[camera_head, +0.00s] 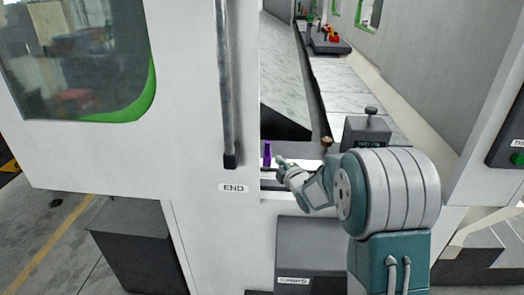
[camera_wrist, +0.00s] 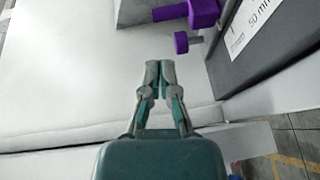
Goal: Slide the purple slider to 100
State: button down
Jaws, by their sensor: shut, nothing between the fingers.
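The purple slider (camera_head: 267,152) stands upright just right of the white door panel in the head view. In the head view my gripper (camera_head: 281,163) is just right of the slider's lower part. A white scale label (camera_wrist: 252,25) reads "50 mm"; its other markings are cut off or unclear.
A white door panel (camera_head: 190,110) with a long vertical handle (camera_head: 227,80) and an "END" label (camera_head: 233,188) is at left. A dark grey block with a knob (camera_head: 367,131) stands behind my arm. A dark box (camera_head: 130,240) is at lower left.

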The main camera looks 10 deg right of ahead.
jog(key=f+n, duration=0.1)
jog(key=w+a+f+n+y, duration=0.1)
jog(key=shift+w+f+t, duration=0.2)
jog(key=shift+f+t, duration=0.1)
jog(key=x, duration=0.9)
jog(key=shift+w+a+r, duration=0.1)
jog(key=shift+w+a, duration=0.15)
jog(key=shift+w, duration=0.1)
jog(key=d, duration=0.3)
jog(key=s+d, duration=0.1)
jog(key=d, duration=0.2)
jog(key=s+d, duration=0.1)
jog(key=d, duration=0.3)
jog(key=shift+a, duration=0.1)
jog(key=shift+s, duration=0.1)
